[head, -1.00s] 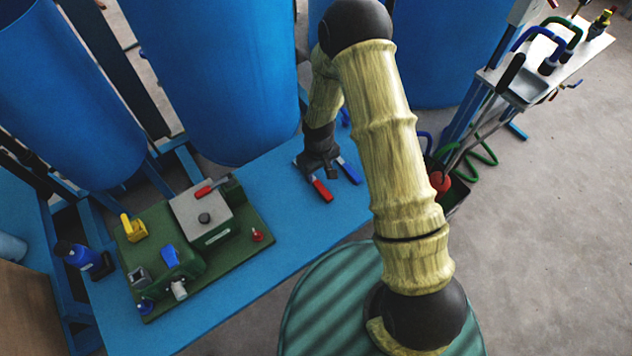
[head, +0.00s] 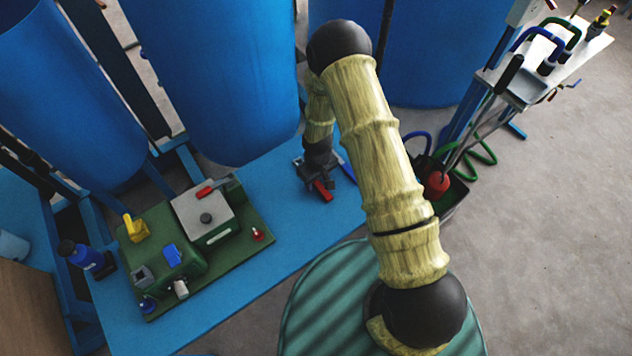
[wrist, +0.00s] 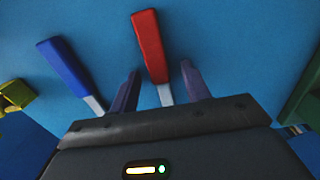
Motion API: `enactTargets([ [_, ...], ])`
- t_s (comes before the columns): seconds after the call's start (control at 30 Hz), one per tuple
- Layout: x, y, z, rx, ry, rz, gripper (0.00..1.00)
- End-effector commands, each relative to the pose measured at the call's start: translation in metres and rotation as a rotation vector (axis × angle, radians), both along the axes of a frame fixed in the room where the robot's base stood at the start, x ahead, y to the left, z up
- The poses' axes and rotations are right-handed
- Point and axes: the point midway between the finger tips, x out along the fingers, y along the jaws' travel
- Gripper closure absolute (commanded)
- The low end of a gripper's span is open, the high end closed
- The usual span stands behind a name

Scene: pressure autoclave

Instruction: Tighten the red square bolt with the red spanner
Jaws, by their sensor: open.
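The red spanner (head: 323,192) lies on the blue table, its red handle showing below my gripper (head: 318,178). In the wrist view the red handle (wrist: 148,45) and a bit of its grey shank lie between the two spread fingers of my gripper (wrist: 160,85). The fingers are apart on either side of the spanner, with gaps visible. The spanner's head is hidden under the gripper body. A small red piece (head: 257,234), which looks like the red bolt, stands at the right corner of the green base; its shape is too small to tell.
A blue-handled spanner (wrist: 68,70) lies to the left of the red one in the wrist view. The green machine base (head: 250,255) carries a grey box with a red lever (head: 205,190). The blue table (head: 305,235) is clear between base and spanners. Large blue tanks (head: 215,80) stand behind.

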Motion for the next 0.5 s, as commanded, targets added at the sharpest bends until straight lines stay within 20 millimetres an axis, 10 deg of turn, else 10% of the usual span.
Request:
enactTargets([
  [0.13, 0.0, 0.0, 0.0002, 0.0, 0.0, 0.0, 0.53],
  [0.37, 0.0, 0.0, 0.0002, 0.0, 0.0, 0.0, 0.96],
  [0.5, 0.0001, 0.0001, 0.0004, 0.0, 0.0, 0.0, 1.0],
])
